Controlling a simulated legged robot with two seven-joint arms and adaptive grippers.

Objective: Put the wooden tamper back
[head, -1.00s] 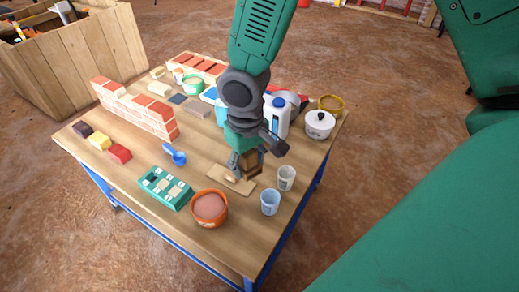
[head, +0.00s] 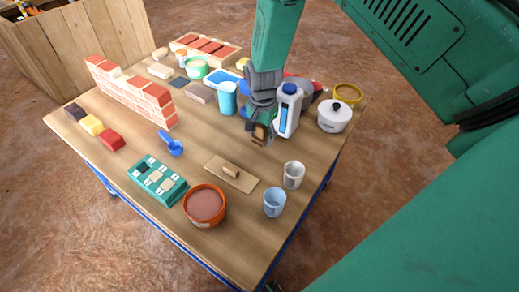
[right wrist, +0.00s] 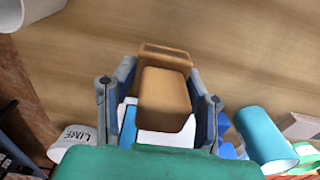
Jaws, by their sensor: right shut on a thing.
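The wooden tamper (head: 260,134), a small brown block, is in my right gripper (head: 260,126), held above the table beside the white and blue jug. In the right wrist view the tamper (right wrist: 165,98) sits between the two grey fingers of my right gripper (right wrist: 160,100), which are shut on it. Its far end points towards bare tabletop. I cannot tell how high it is above the table. My left gripper is not in view.
Around the tamper stand the jug (head: 289,108), a blue cup (head: 227,99) and a lidded white pot (head: 334,116). A wooden float (head: 222,172), two cups (head: 293,175) (head: 274,203) and an orange bucket (head: 204,205) lie nearer.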

